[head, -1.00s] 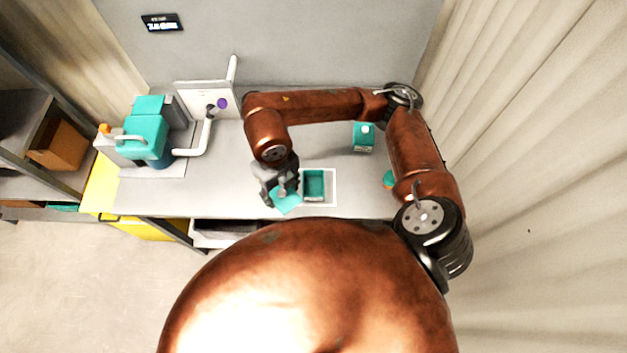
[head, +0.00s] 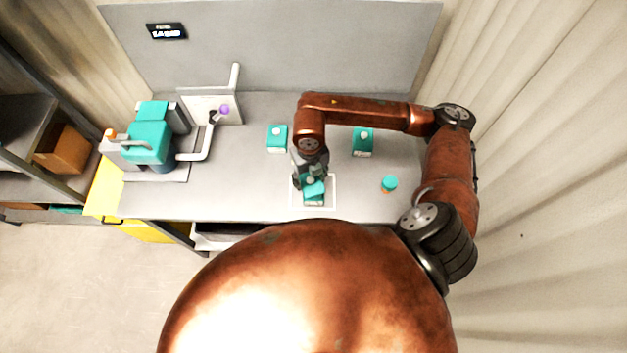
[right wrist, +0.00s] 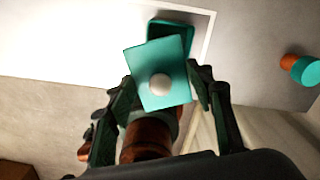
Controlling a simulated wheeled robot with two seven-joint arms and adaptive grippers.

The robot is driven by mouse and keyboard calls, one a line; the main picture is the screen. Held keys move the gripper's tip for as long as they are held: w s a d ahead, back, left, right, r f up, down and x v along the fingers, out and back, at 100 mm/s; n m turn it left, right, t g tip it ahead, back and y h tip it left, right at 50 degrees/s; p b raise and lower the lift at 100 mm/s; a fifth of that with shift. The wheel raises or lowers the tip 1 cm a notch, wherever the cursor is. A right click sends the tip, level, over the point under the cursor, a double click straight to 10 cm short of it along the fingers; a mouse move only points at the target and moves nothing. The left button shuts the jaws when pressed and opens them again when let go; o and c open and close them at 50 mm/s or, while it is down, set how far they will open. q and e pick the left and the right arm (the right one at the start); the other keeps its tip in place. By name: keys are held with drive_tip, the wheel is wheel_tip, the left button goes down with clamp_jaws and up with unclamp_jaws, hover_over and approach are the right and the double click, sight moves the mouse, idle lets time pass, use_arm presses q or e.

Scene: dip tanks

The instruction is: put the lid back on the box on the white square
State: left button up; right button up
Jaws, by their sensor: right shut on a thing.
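The open teal box (head: 313,202) stands on the white square (head: 331,203) in the head view, partly hidden by my gripper and the lid. Its rim also shows behind the lid in the right wrist view (right wrist: 170,23). My right gripper (head: 312,181) is shut on the teal lid (head: 315,190), with a finger at either side of it. The lid, with its pale knob, fills the middle of the right wrist view (right wrist: 144,62). It looks turned and offset against the box there. I cannot tell whether they touch. My left gripper is not in view.
Two other teal boxes with white knobs stand behind, at left (head: 277,139) and right (head: 363,147). A teal-capped jar (head: 389,183) stands to the right. A teal machine (head: 148,140) and a white pipe (head: 208,140) occupy the table's left. The table left of the square is clear.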

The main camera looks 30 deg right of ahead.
sight(314, 182)
drive_tip(key=shift+w+d+f, duration=0.2)
drive_tip(key=shift+d+f, duration=0.45)
drive_tip(key=shift+f, duration=0.1)
wheel_tip(314, 182, down, 4)
drive_tip(key=shift+w+d+r+p, duration=0.15)
drive_tip(key=shift+r+p, duration=0.1)
drive_tip(key=shift+p, duration=0.4)
drive_tip(key=shift+f, duration=0.1)
drive_tip(key=o, duration=0.9)
drive_tip(key=shift+o, duration=0.2)
wheel_tip(314, 182, up, 12)
drive_tip(key=shift+r+b, duration=0.15)
drive_tip(key=shift+b, duration=0.85)
